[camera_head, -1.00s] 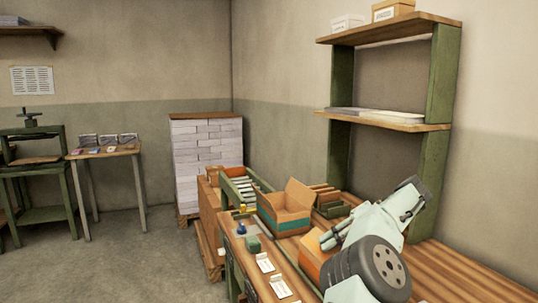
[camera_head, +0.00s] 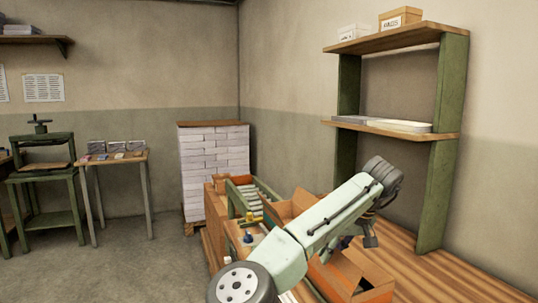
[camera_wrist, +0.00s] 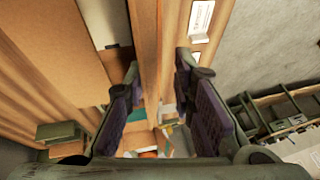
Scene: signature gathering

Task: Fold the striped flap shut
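An open cardboard box (camera_head: 285,208) stands on the bench, its flap raised and its front partly hidden behind my arm. I cannot make out stripes on any flap.
A roller tray (camera_head: 245,190) lies behind the first box. A shelf unit (camera_head: 440,140) stands against the right wall, close to my arm. The bench top (camera_head: 415,255) is clear at right. Stacked paper (camera_head: 213,155) stands at the back.

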